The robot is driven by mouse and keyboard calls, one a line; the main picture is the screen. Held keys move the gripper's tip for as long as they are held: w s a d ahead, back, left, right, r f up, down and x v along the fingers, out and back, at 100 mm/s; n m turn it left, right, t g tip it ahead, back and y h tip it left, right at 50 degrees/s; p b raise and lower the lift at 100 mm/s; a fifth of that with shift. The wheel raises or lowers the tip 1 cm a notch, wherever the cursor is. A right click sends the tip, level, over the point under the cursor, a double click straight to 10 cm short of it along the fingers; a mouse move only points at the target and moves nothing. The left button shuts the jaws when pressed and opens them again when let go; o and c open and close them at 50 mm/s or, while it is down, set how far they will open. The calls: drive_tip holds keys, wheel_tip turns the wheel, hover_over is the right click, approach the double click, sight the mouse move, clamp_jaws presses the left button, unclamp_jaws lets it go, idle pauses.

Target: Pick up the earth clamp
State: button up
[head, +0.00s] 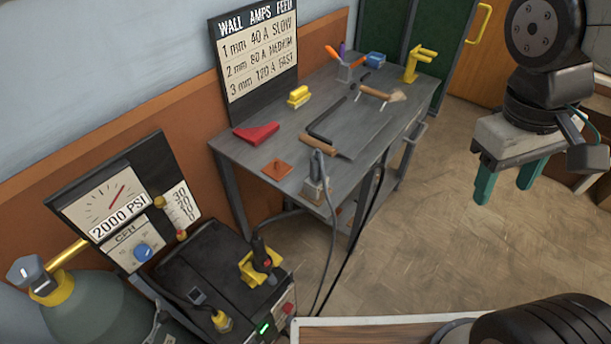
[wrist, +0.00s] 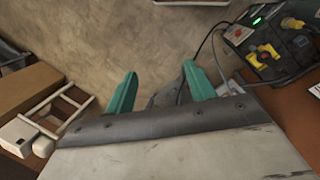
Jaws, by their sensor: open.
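The earth clamp (head: 317,182) appears to be the grey clamp with a coppery lower part at the near corner of the grey workbench (head: 360,140). A dark cable hangs from it towards the floor. My gripper (head: 506,185) is at the right, well apart from the bench and clamp. Its two teal fingers point down, spread and empty. In the wrist view my gripper (wrist: 160,76) is open, with a grey shape between the fingers that I cannot identify. A pale object beside the right finger, with a cable to it, may be the clamp, but I cannot tell.
A black welder (head: 215,270) and a gas cylinder (head: 90,305) stand at lower left. The floor (head: 430,225) between bench and gripper is clear.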

drive_tip(key=w+a+f+n+h, duration=0.3)
drive_tip(key=w+f+n+h, duration=0.25)
drive_tip(key=w+n, duration=0.2)
drive_tip(key=n+t+h, duration=0.1)
drive_tip(key=n+t, duration=1.5)
drive_tip(key=n, duration=0.4)
approach(314, 170)
drive_tip(key=x, duration=0.4)
drive_tip(key=shift+d+f, duration=0.1)
drive_tip(key=shift+f, duration=0.1)
drive_tip(key=shift+w, duration=0.4)
drive_tip(key=x, duration=0.7)
drive_tip(key=shift+s+r, duration=0.1)
drive_tip(key=shift+r, duration=0.05)
drive_tip(key=c, duration=1)
